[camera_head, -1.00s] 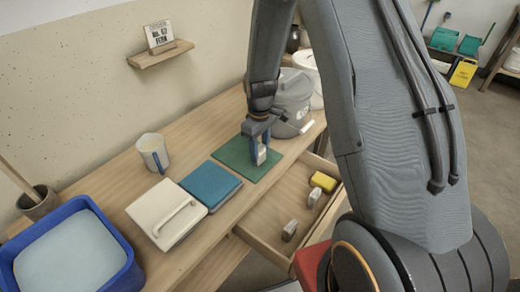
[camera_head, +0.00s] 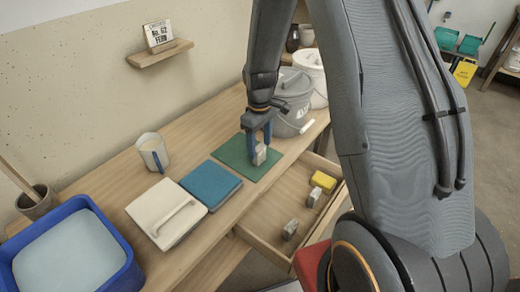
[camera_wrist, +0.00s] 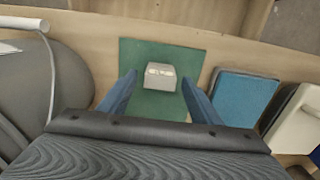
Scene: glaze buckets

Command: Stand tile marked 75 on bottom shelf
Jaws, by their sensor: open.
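A small grey tile (camera_head: 260,154) stands on the green mat (camera_head: 234,158) on the bench, and it also shows in the wrist view (camera_wrist: 160,76). Its marking is too small to read. My gripper (camera_head: 259,156) is open, with its blue fingers down around the tile in the head view. In the wrist view the fingertips (camera_wrist: 158,80) are apart, with the tile between and slightly beyond them. Two more grey tiles, one (camera_head: 290,229) nearer and one (camera_head: 314,197) farther, lie in the open drawer. A small wall shelf (camera_head: 160,54) holds a card.
A grey bucket (camera_head: 291,100) and a white bucket (camera_head: 312,72) stand behind the mat. A blue pad (camera_head: 210,185), white lidded box (camera_head: 165,212), mug (camera_head: 152,152) and blue basin (camera_head: 70,255) occupy the bench. A yellow block (camera_head: 323,181) lies in the open drawer (camera_head: 262,222).

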